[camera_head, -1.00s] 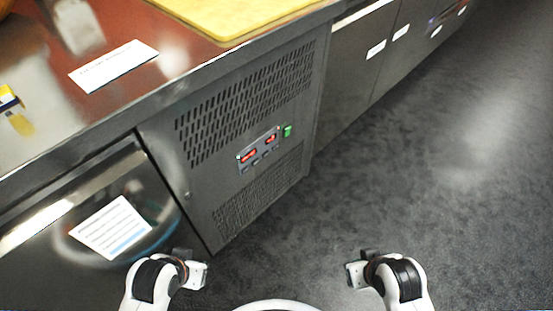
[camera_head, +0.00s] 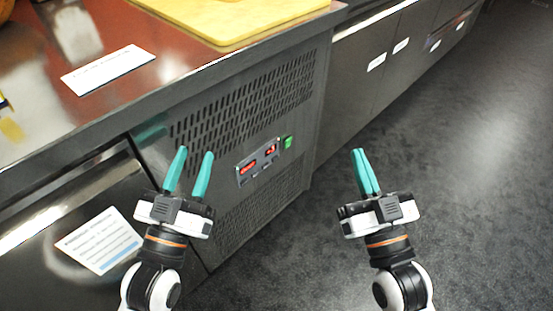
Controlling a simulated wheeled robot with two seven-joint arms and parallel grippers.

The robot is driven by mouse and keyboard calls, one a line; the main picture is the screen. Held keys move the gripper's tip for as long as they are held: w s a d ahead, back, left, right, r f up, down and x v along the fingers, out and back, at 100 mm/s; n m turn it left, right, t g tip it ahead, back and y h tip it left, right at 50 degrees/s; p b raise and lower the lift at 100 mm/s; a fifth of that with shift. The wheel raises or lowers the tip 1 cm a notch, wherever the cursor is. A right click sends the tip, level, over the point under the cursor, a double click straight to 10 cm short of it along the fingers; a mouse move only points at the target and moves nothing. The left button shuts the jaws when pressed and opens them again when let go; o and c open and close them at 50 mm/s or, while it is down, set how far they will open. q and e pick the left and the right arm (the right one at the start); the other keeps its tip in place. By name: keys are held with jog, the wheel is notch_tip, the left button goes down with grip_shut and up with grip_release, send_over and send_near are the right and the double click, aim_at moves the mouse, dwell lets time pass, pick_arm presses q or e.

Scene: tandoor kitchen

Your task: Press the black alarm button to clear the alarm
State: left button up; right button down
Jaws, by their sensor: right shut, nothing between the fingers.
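A small control panel (camera_head: 257,162) with red displays is set in the grey vented front of the counter unit, with a row of small dark buttons under the displays. Which of these is the black alarm button is too small to tell. A green switch (camera_head: 288,142) is right of the panel. My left gripper (camera_head: 190,172) has its teal fingers apart and empty, in front of the vents left of the panel. My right gripper (camera_head: 364,172) has its teal fingers together, holding nothing, over the floor right of the panel. Neither appears to touch the panel.
The counter top (camera_head: 180,62) carries a yellow board (camera_head: 235,18) and a white label card (camera_head: 108,70). A printed sheet (camera_head: 100,240) is on the steel door at the lower left. Dark floor (camera_head: 460,190) lies open at the right.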

pick_arm(q)
jog(key=shift+c, duration=0.6)
grip_shut()
dwell(1.2)
